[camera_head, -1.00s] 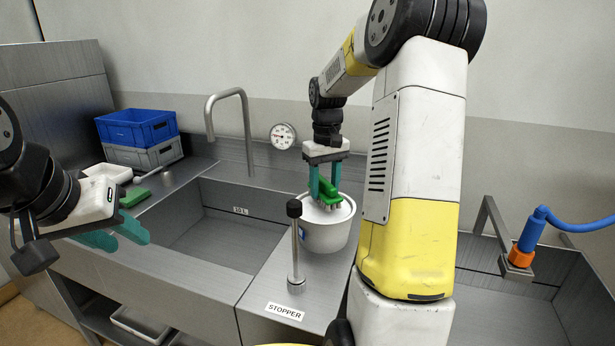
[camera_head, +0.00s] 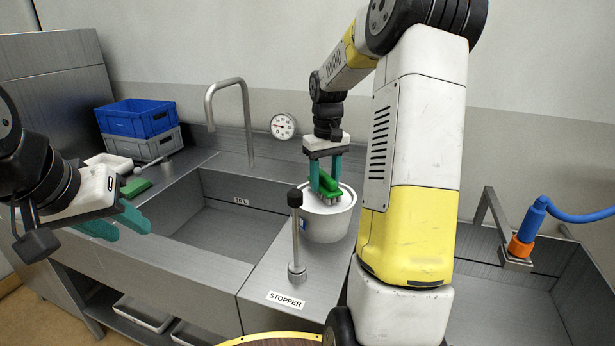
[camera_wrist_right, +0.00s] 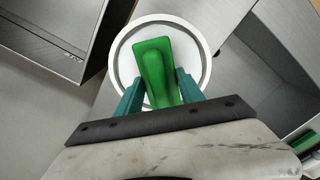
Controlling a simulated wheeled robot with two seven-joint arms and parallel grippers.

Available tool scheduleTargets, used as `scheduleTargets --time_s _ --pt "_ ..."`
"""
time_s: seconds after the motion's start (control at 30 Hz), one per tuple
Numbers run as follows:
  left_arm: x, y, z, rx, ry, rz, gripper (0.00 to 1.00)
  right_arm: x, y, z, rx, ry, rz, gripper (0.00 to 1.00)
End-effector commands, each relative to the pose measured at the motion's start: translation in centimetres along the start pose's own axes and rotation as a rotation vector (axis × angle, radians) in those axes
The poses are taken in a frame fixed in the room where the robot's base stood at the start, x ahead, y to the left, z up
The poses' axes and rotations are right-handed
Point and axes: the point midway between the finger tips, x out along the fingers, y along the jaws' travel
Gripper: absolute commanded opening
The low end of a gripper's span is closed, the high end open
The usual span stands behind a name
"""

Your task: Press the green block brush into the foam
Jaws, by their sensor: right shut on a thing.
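The green block brush (camera_head: 328,184) is held in my right gripper (camera_head: 325,181), with its bristles pointing down. It is over the round white tub (camera_head: 328,222), whose white top is the likely foam surface. In the right wrist view the brush (camera_wrist_right: 155,72) lies between the teal fingers of my right gripper (camera_wrist_right: 157,92), inside the tub's rim (camera_wrist_right: 205,58). I cannot tell whether the bristles touch the white surface. My left gripper (camera_head: 116,222) is open and empty at the left, in front of the left basin.
The stopper rod (camera_head: 296,238) stands in front of the tub. A tap (camera_head: 245,125) rises behind the left basin (camera_head: 215,240). Blue (camera_head: 138,118) and grey (camera_head: 145,148) crates and another green item (camera_head: 136,187) are at the left. A blue-orange nozzle (camera_head: 528,228) is at the right.

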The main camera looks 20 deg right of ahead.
Motion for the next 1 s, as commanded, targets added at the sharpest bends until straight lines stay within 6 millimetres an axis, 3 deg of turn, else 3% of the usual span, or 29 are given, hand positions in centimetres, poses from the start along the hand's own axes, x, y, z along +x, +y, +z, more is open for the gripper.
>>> scheduleTargets --time_s 1.0 --pt "0.00 0.00 0.00 0.000 0.000 0.000 0.36 0.94 0.01 -0.01 0.000 0.000 0.000 0.13"
